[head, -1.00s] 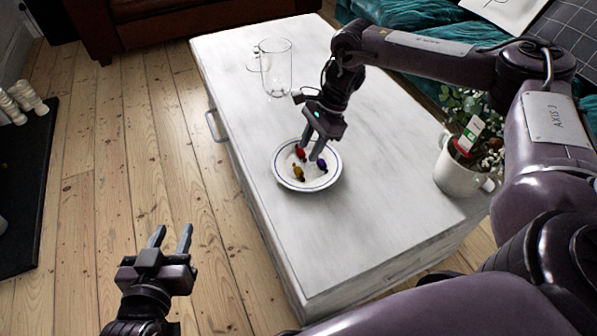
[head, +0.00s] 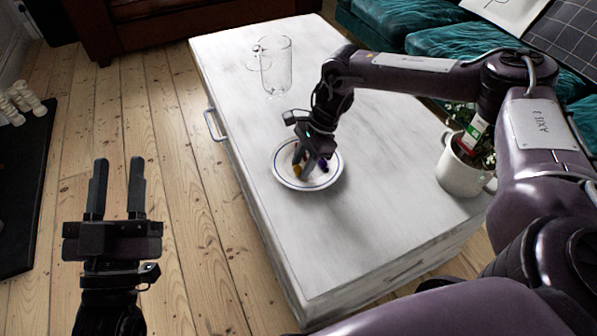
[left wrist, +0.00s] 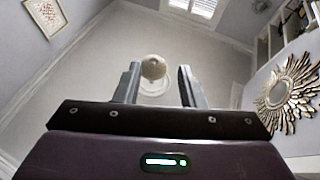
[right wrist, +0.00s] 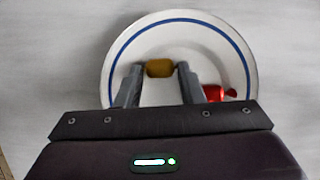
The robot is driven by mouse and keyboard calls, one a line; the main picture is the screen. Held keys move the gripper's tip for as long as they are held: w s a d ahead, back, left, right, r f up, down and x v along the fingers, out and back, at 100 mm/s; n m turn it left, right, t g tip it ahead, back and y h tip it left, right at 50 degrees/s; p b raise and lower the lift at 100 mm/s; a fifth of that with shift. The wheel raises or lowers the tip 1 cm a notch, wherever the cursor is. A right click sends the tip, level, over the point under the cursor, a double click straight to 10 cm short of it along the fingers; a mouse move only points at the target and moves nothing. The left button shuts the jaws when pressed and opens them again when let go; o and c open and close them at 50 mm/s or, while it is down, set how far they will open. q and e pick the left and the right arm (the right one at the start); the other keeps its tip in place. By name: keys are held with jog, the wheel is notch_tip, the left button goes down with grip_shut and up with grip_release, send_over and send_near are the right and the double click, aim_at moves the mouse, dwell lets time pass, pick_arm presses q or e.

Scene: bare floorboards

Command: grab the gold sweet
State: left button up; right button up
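The gold sweet (head: 297,171) lies on a white plate with a blue ring (head: 290,182). In the right wrist view the gold sweet (right wrist: 159,68) sits between the fingertips of my right gripper (right wrist: 160,72), with a small gap seeming to show at each side. My right gripper (head: 303,163) is open, low over the plate, partly hiding the sweets in the head view. A red sweet (right wrist: 215,93) lies just right of the right finger. A purple sweet (head: 322,164) shows in the head view. My left gripper (head: 116,190) is open and empty, away from the table.
The plate is on a white table (head: 350,240). A clear glass jug (head: 277,68) stands behind it. The table front is clear.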

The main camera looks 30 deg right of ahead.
aim_at(302, 167)
jog(key=shift+f, duration=0.2)
jog(key=c, duration=0.6)
pick_arm(q)
jog(key=shift+s+a+r+t, duration=0.15)
jog(key=shift+r+t, duration=0.15)
jog(key=shift+r, duration=0.15)
pick_arm(e)
jog(key=shift+r, duration=0.1)
